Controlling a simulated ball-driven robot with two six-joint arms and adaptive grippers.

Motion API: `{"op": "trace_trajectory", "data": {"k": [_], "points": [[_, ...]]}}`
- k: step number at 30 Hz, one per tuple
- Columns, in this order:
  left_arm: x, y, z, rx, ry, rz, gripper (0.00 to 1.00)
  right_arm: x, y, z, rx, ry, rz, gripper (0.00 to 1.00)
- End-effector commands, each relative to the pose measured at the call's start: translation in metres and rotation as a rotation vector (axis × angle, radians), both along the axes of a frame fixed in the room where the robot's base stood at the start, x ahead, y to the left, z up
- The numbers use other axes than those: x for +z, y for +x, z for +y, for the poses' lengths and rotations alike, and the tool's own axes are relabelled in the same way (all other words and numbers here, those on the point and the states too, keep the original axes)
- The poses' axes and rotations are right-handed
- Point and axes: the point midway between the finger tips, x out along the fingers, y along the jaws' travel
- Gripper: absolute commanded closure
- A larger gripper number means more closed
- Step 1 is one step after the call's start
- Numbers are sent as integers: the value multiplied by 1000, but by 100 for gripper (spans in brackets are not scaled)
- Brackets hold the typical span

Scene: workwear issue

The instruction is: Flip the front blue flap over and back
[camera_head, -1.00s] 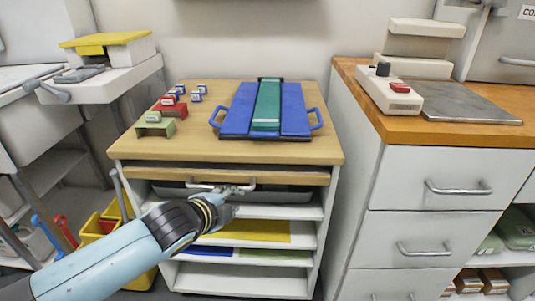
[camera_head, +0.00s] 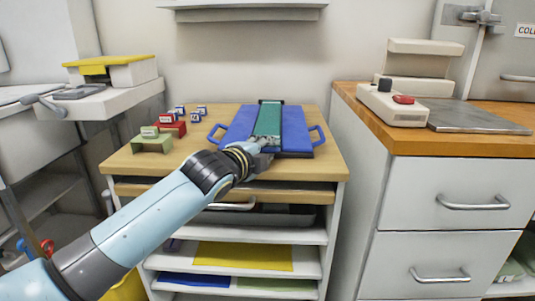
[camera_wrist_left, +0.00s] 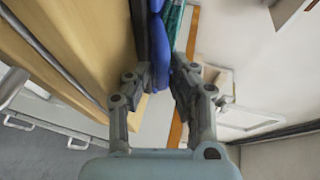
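The folding board lies on the wooden top of the shelf unit, with a green middle strip (camera_head: 267,119) and blue flaps at its left (camera_head: 237,123) and right (camera_head: 296,127), each with a blue handle on its outer side. My left gripper (camera_head: 265,145) is at the board's near edge, by the lower end of the green strip, which it partly covers. In the left wrist view its fingers (camera_wrist_left: 164,72) stand apart, with a blue flap edge (camera_wrist_left: 160,48) in line with the gap. Whether they touch it is unclear. My right gripper is out of view.
Small green (camera_head: 152,144) and red (camera_head: 172,127) stands and several small labelled blocks sit left of the board. A counter (camera_head: 470,143) with a white device (camera_head: 393,104) stands to the right. A wall shelf (camera_head: 245,12) hangs above.

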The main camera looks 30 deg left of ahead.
Motion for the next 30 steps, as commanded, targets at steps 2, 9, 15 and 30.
{"op": "trace_trajectory", "data": {"k": [2,9,15,30], "points": [[-2,6,1,0,0,1,78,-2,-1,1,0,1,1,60],[-1,9,1,-1,0,0,78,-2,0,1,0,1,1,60],[-2,9,1,0,0,0,94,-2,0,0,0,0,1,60],[-3,8,1,0,-1,3,100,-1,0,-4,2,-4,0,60]]}}
